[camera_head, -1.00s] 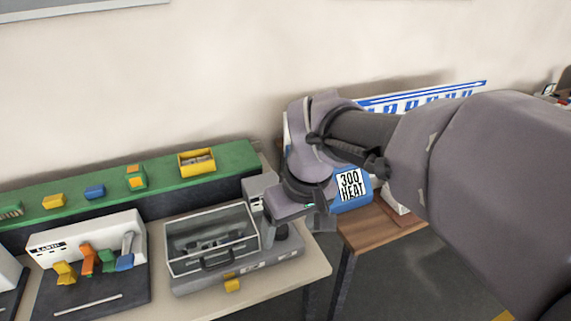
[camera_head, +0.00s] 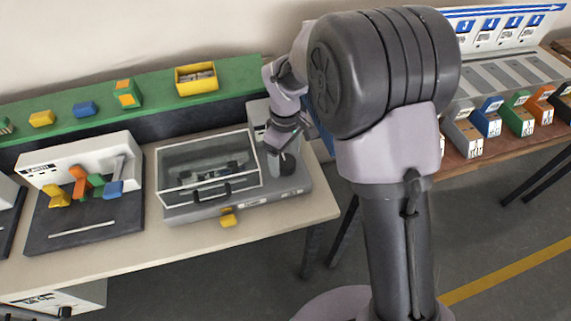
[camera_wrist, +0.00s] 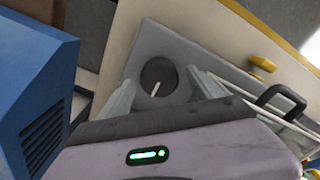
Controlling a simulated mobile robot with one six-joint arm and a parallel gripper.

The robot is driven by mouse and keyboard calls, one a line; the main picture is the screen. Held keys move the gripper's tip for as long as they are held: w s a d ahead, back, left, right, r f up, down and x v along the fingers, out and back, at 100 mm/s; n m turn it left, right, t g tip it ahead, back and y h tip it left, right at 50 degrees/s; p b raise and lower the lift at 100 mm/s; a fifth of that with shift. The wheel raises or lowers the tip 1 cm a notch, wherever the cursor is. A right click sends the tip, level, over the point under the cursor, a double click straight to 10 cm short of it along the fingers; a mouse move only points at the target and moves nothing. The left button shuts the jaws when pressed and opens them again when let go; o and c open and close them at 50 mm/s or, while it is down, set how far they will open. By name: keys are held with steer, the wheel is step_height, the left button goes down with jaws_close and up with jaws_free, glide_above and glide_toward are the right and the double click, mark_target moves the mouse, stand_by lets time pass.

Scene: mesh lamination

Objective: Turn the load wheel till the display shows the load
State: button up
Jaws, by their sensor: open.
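The load wheel (camera_wrist: 158,76) is a dark round knob with a pale line on its face. In the wrist view it lies between and just beyond the two fingers of my gripper (camera_wrist: 163,92), which is open. I cannot tell whether either finger touches it. In the head view the wheel (camera_head: 290,164) sits at the right end of the grey machine (camera_head: 240,208), with my gripper (camera_head: 277,158) right beside or over it. A grey upright housing (camera_head: 257,115) stands behind, partly covered by my wrist. No display reading can be made out.
A clear-lidded box (camera_head: 208,172) with a dark handle covers the machine's left part. A blue block (camera_wrist: 36,85) stands close at the left in the wrist view. A white unit with coloured levers (camera_head: 80,165) is further left. A green shelf (camera_head: 140,105) runs behind.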

steer(key=shift+f, duration=0.6)
steer(key=shift+w, duration=0.1)
steer(key=c, duration=1.4)
steer(key=shift+o, duration=0.2)
steer(key=shift+m, duration=0.3)
